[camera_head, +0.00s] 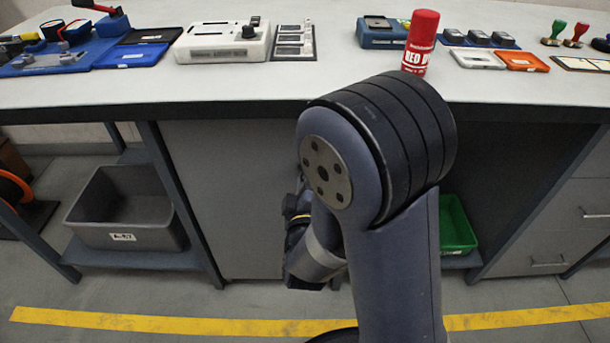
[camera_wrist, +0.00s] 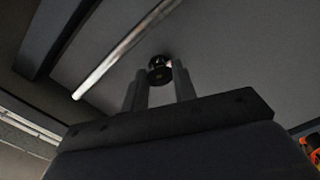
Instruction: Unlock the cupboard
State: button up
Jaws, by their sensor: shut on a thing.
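The grey cupboard (camera_head: 225,190) stands under the bench, left of my arm in the head view. Its grey front (camera_wrist: 240,50) fills much of the wrist view, with a long pale bar handle (camera_wrist: 120,52) running diagonally across it. A small round dark knob (camera_wrist: 159,67) sits on this front, right of the handle. My gripper (camera_wrist: 160,76) points at the front, its two fingers on either side of the knob and shut on it. How the fingers touch the knob is too dark to see clearly. In the head view my arm hides the gripper and the knob.
A grey bin (camera_head: 125,210) sits on a low shelf at the left, and a green bin (camera_head: 457,225) at the right. A red can (camera_head: 420,42) stands near the bench (camera_head: 300,90) front edge. Drawers (camera_head: 560,220) are at far right. The floor in front looks clear.

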jog(key=shift+n+p, duration=0.85)
jog(key=shift+n, duration=1.45)
jog(key=o, duration=1)
jog(key=s, duration=0.5)
jog(key=s+p, duration=0.1)
jog(key=s, duration=0.4)
jog(key=shift+s+a, duration=0.2)
jog(key=shift+s, duration=0.2)
